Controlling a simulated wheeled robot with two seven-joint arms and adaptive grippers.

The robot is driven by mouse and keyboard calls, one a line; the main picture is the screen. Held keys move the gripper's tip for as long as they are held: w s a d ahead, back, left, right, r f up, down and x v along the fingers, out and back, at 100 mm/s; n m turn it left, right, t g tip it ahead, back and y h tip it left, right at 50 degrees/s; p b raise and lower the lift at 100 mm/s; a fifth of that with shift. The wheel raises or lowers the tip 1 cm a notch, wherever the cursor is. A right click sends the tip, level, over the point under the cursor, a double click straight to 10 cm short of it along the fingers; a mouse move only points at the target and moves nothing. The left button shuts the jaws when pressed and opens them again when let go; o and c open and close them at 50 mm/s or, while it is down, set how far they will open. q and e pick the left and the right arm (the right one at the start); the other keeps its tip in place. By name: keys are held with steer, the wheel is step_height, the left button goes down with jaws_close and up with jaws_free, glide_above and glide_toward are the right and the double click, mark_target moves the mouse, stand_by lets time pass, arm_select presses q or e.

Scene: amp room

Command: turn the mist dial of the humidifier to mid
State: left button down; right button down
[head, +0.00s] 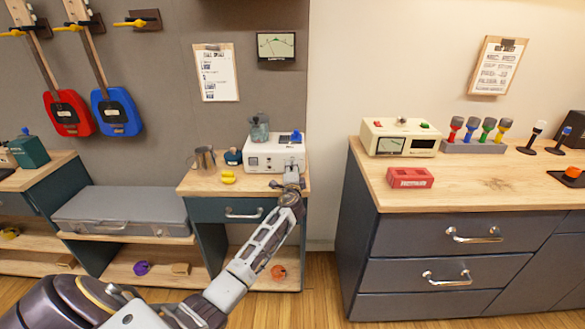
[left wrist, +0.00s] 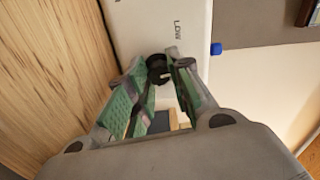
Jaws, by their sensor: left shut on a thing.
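The humidifier is the white box (head: 262,162) on the small wooden-topped cabinet. Its white front (left wrist: 135,28), with the lettering "LOW", fills the upper middle of the left wrist view. The dark round mist dial (left wrist: 157,66) sits on that front, near the lettering. My left gripper (head: 290,182) is at the right part of the box's front. In the left wrist view its green-padded fingers (left wrist: 162,74) are shut on the dial and partly cover it. The dial's pointer setting cannot be read. In the head view the gripper hides the dial. My right gripper is not in view.
A translucent jar (head: 259,128) and a blue knob (head: 296,137) are on top of the box. A larger counter (head: 470,187) is to the right, across a gap.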

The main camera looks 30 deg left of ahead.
arm_select(q)
steer(key=shift+f+m+p, duration=0.1)
steer(key=shift+m+p, duration=0.25)
steer(key=shift+m, duration=0.65)
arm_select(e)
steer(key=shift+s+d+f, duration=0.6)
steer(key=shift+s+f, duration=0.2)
arm_select(q)
steer(key=c, duration=1.3)
jaws_free()
steer(key=shift+s+d, duration=0.1)
steer(key=shift+v, duration=5.9)
